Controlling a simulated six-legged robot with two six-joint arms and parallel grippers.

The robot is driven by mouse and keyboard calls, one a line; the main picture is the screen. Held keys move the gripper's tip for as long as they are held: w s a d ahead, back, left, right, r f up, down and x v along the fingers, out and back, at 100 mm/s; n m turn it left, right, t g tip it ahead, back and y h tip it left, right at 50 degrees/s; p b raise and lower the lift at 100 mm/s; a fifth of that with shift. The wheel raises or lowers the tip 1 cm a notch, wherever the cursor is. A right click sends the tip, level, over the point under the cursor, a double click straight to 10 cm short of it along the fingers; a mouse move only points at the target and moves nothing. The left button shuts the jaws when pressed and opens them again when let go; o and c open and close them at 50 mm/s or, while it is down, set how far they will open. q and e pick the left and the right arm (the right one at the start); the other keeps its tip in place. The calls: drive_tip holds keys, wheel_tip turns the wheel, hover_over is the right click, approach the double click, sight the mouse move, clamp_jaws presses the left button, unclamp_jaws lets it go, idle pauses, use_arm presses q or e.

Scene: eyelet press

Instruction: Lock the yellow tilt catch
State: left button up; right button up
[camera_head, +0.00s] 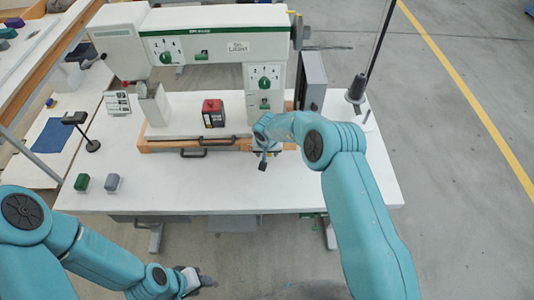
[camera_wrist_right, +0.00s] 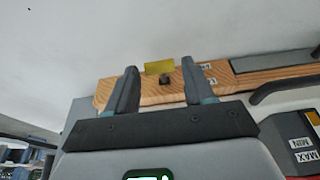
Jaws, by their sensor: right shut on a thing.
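The yellow tilt catch (camera_wrist_right: 158,67) shows in the right wrist view as a small yellow plate beside a dark knob (camera_wrist_right: 165,79), at the wooden strip (camera_wrist_right: 225,75). My right gripper (camera_wrist_right: 160,88) has its fingers on either side of this spot and is shut on the catch; the exact contact is hard to see. In the head view my right gripper (camera_head: 264,160) is at the right end of the press base's front edge, and my arm hides the catch. My left gripper (camera_head: 205,281) is low in front of the table, away from the press; its jaws are too small to read.
The green and white press (camera_head: 200,50) stands on the white table (camera_head: 190,190). A red and black box (camera_head: 213,113) sits on its base, with dark handles (camera_head: 195,154) along the front. A green block (camera_head: 82,182) and a grey block (camera_head: 113,183) lie front left. The table's front middle is clear.

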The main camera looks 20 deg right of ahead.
drive_tip(key=shift+w+r+g+b, duration=0.25)
drive_tip(key=shift+r+g+b, duration=0.05)
drive_tip(key=shift+g+b, duration=0.1)
idle(0.4)
drive_tip(key=o, duration=1)
drive_tip(key=shift+o, duration=0.2)
drive_tip(key=d+b+v, duration=0.1)
drive_tip(key=b+v, duration=0.1)
drive_tip(key=v, duration=1.4)
drive_tip(key=shift+a+r, duration=0.2)
drive_tip(key=shift+a, duration=0.05)
drive_tip(key=shift+s, duration=0.1)
drive_tip(key=shift+s, duration=0.1)
